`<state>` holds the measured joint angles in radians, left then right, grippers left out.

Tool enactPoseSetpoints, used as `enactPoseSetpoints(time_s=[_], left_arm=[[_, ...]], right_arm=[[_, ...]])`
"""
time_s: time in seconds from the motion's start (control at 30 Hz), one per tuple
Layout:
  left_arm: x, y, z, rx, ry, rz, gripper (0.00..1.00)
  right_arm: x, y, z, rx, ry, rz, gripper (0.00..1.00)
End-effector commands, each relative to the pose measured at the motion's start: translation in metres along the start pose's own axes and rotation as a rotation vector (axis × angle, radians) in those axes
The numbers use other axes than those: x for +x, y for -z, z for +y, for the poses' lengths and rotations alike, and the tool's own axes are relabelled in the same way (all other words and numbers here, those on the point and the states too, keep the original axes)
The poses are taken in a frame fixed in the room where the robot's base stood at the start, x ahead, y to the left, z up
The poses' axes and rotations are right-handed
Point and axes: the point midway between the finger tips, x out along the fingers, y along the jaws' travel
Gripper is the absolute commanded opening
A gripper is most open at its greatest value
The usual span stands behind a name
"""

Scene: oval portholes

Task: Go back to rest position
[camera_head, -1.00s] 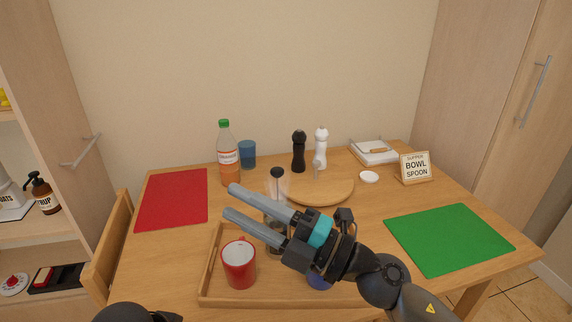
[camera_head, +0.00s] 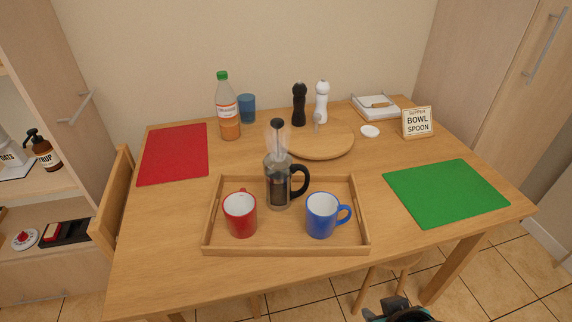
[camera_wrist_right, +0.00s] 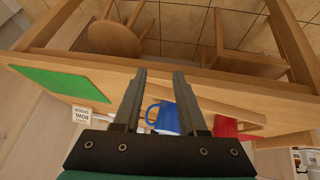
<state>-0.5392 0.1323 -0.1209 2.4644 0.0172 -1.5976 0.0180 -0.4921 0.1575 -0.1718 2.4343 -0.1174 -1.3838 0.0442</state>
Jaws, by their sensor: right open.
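My right gripper (camera_head: 397,310) shows only in part at the bottom edge of the head view, low in front of the table and apart from everything on it. In the right wrist view its two fingers (camera_wrist_right: 160,74) are apart with nothing held between them. The wooden tray (camera_head: 286,250) holds a red mug (camera_head: 240,216), a blue mug (camera_head: 320,216) and a French press (camera_head: 278,185). The blue mug also shows beyond the fingers in the wrist view (camera_wrist_right: 165,118). My left gripper is in neither view.
The wooden table (camera_head: 160,265) carries a red mat (camera_head: 174,153), a green mat (camera_head: 446,191), a round board (camera_head: 325,146), a bottle (camera_head: 227,108) and a sign (camera_head: 417,122). A stool (camera_wrist_right: 115,38) stands near the table's front side. A chair (camera_head: 112,200) is at the left.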

Motion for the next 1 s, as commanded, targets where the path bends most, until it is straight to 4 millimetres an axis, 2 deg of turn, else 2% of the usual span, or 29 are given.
enactPoseSetpoints(time_s=[0.03,0.17,0.37,0.57,0.8,1.0], left_arm=[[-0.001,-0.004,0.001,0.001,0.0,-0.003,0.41],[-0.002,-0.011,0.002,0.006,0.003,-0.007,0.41],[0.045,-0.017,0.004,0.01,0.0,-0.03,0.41],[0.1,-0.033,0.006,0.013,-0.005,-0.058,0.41],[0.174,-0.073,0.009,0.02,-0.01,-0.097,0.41],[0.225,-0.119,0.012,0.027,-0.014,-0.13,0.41]], right_arm=[[-0.004,-0.021,-0.005,0.014,0.03,-0.072,0.41],[-0.019,-0.067,-0.019,0.032,0.111,-0.242,0.41],[0.026,-0.083,-0.025,0.025,0.113,-0.265,0.41],[0.075,-0.111,-0.034,0.02,0.117,-0.291,0.41],[0.138,-0.166,-0.047,0.012,0.124,-0.327,0.41],[0.175,-0.223,-0.056,0.003,0.129,-0.361,0.41]])
